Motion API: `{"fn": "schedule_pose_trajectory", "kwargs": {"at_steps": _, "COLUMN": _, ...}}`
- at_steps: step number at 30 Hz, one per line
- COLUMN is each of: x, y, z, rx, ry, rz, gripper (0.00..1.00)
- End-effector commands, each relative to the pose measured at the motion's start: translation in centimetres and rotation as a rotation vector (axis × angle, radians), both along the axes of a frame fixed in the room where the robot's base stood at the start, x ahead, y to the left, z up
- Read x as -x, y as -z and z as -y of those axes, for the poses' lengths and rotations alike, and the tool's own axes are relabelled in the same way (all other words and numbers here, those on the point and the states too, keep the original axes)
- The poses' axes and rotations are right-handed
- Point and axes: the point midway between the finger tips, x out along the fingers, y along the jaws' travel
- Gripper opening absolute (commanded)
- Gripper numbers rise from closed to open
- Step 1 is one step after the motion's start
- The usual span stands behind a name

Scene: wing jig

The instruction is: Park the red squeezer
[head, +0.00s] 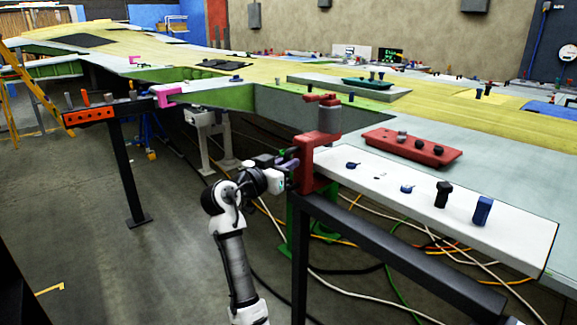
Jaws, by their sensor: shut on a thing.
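The red squeezer (320,155) is a C-shaped red tool with a grey cylinder on top. It stands upright at the left edge of the wing work surface, beside the white sheet. My gripper (290,166) reaches it from the left and is shut on its side, near a small purple part. The fingertips are small and partly hidden here. The squeezer's lower end is by the corner of a dark rail (400,245); I cannot tell whether they touch.
A white sheet (440,203) holds small blue and black parts. A red tray (412,150) lies behind it. Pink clamps (168,95) and an orange block (90,116) are at the left on a dark stand. Cables (345,290) cross the floor below. Open floor lies left.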

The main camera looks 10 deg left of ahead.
Motion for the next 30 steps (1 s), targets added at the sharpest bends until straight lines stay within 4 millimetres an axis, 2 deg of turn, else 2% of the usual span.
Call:
{"fn": "schedule_pose_trajectory", "kwargs": {"at_steps": 4, "x": -0.1, "y": -0.4, "z": -0.5, "rx": 0.002, "ry": -0.016, "rz": 0.007, "gripper": 0.0}}
{"fn": "schedule_pose_trajectory", "kwargs": {"at_steps": 5, "x": -0.1, "y": -0.4, "z": -0.5, "rx": 0.001, "ry": -0.016, "rz": 0.007, "gripper": 0.16}}
{"fn": "schedule_pose_trajectory", "kwargs": {"at_steps": 9, "x": -0.1, "y": -0.3, "z": -0.4, "rx": 0.002, "ry": -0.014, "rz": 0.006, "gripper": 0.32}}
{"fn": "schedule_pose_trajectory", "kwargs": {"at_steps": 20, "x": 0.5, "y": -0.1, "z": -0.6, "rx": 0.001, "ry": -0.01, "rz": 0.005, "gripper": 0.32}}
{"fn": "schedule_pose_trajectory", "kwargs": {"at_steps": 23, "x": 1.8, "y": 0.0, "z": -1.2, "rx": -0.001, "ry": -0.012, "rz": 0.006, "gripper": 0.32}}
{"fn": "schedule_pose_trajectory", "kwargs": {"at_steps": 30, "x": 6.8, "y": 0.0, "z": -3.5, "rx": 0.0, "ry": -0.014, "rz": 0.008, "gripper": 0.32}}
